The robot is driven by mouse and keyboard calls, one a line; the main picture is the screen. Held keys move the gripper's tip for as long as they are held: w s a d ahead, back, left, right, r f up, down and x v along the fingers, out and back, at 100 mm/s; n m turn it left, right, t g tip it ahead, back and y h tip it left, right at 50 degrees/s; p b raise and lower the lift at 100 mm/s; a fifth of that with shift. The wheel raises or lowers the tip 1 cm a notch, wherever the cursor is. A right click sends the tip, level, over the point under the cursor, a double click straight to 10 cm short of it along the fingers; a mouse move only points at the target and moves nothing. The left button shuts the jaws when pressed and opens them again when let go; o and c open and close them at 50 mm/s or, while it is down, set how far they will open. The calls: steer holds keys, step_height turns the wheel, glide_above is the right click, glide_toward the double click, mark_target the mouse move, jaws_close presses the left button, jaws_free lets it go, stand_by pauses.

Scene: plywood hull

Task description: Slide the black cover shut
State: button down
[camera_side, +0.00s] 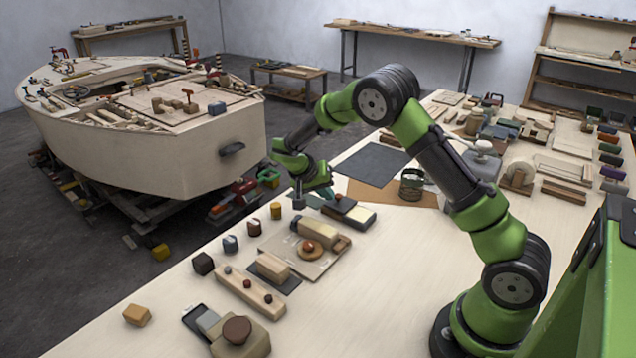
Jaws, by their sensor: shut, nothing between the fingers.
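The black cover (341,204) is a dark flat slab on top of a low, light-sided box (361,220) near the table's far left edge. The cover appears shifted toward the left of the box, leaving part of the box's top at the right uncovered. A small red-brown piece shows on or beside the cover's left part. My gripper (299,203) points down just to the left of the cover, shut and empty. Its fingertips are small in this view, and I cannot tell whether they touch the cover.
A wooden block on a board with a reddish knob (309,247) lies in front of the box. Several small coloured blocks line the left table edge. A round dark tin (412,186) stands behind, to the right. The table's middle front is clear. A plywood hull (150,150) stands beyond the edge.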

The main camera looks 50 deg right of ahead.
steer(key=s, duration=0.6)
steer(key=shift+s, duration=0.3)
steer(key=shift+d, duration=0.1)
